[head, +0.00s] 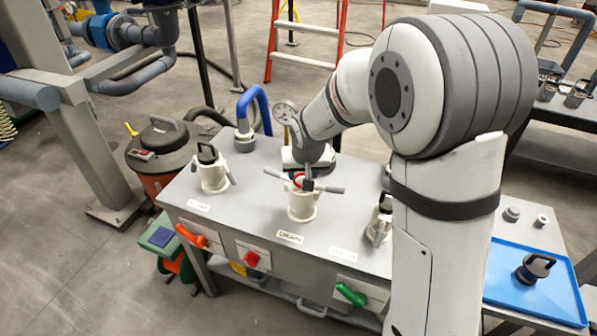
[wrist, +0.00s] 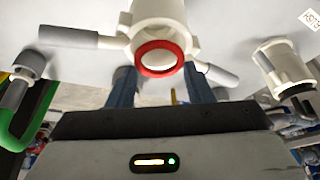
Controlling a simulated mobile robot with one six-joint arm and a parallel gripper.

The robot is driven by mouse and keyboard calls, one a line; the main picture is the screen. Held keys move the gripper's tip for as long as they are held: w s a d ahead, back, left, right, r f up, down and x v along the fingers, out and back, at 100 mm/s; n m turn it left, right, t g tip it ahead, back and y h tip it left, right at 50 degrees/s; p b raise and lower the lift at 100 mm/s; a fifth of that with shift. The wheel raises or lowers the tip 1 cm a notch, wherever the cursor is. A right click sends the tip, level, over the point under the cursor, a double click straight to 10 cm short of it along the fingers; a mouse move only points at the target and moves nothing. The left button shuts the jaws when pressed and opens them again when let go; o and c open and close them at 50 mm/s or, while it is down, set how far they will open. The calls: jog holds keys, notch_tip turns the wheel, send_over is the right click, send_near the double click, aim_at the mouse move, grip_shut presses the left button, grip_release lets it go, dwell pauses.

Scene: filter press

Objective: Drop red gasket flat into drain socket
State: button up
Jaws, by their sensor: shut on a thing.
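The red gasket (wrist: 160,72) is a ring held between the two blue fingers of my gripper (wrist: 161,80) in the wrist view. In the head view the gasket (head: 298,177) shows as a small red patch at the gripper (head: 308,183). The drain socket (head: 302,208) is a white upright cup with grey-tipped side arms, behind the label marked DRAIN. The gripper and gasket are at its mouth. In the wrist view the white socket (wrist: 158,14) lies just beyond the ring. Whether the gasket touches the socket, I cannot tell.
Similar white sockets stand left (head: 212,178) and right (head: 380,225) on the grey bench (head: 262,205). A pressure gauge (head: 285,112) and a blue hose (head: 254,105) are behind. A blue tray (head: 510,285) with a black-handled plug is at right. Red, green and orange handles line the front.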

dwell(0.4)
jog(key=o, duration=0.7)
jog(key=shift+r, duration=0.1)
jog(key=v, duration=0.8)
jog(key=s+d+r+p, duration=0.1)
jog(key=s+d+r, duration=0.1)
jog(key=s+d, duration=0.3)
jog(key=s+d+r+m+g+p, duration=0.1)
jog(key=s+d, duration=0.4)
jog(key=s, duration=0.5)
jog(key=s+d+r+g+p, duration=0.1)
jog(key=s+d+r+p, duration=0.1)
jog(key=s+d, duration=0.3)
jog(key=shift+s+d+r+h+p, duration=0.1)
jog(key=shift+s+r+h+p, duration=0.1)
jog(key=shift+s+r, duration=0.35)
jog(key=shift+s+d+r+h+p, duration=0.1)
jog(key=shift+s+r+p, duration=0.2)
jog(key=shift+s, duration=0.5)
